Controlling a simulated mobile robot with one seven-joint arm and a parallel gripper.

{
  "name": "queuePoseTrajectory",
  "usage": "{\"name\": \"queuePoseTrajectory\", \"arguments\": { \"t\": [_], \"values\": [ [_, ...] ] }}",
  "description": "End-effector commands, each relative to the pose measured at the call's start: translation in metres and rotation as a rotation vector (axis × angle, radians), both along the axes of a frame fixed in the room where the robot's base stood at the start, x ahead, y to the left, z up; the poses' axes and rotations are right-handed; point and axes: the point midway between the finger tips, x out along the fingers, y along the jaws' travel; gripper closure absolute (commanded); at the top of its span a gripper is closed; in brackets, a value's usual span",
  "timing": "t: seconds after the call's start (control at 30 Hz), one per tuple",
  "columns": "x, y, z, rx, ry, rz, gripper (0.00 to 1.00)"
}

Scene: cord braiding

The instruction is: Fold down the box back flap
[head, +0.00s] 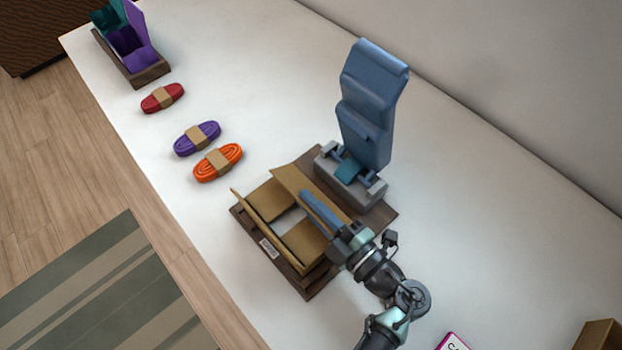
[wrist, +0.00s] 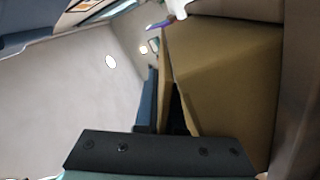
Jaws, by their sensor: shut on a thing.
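The cardboard box (head: 262,222) sits open in a brown wooden tray (head: 311,290). The box back flap (head: 292,184) stands up and tilted along the side near the blue machine. My gripper (head: 307,196) lies along this flap with a long blue finger on its inner face, and is shut on it. The other finger is hidden in the head view. In the wrist view a large tan panel (wrist: 225,70) fills the right, beside a blue strip (wrist: 148,100). The two end flaps (head: 264,200) slope inward, with a gap between them. The front flap stands up.
A tall blue machine (head: 369,100) on a grey base stands right behind the box. Red (head: 162,98), purple (head: 197,138) and orange (head: 218,162) cord bundles lie to the left. The table's right part is mostly clear.

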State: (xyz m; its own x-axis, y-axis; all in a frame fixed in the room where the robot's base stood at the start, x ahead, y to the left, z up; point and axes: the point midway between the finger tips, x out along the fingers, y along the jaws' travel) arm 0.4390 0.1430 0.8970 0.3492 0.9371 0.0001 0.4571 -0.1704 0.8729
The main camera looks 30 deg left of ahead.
Motion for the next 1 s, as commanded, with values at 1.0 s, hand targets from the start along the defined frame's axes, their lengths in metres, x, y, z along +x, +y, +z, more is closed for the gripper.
{"name": "queuePoseTrajectory", "arguments": {
  "t": [1.0],
  "values": [
    [-0.0003,-0.0001,0.0001,0.012,0.044,0.001,0.64]
  ]
}}
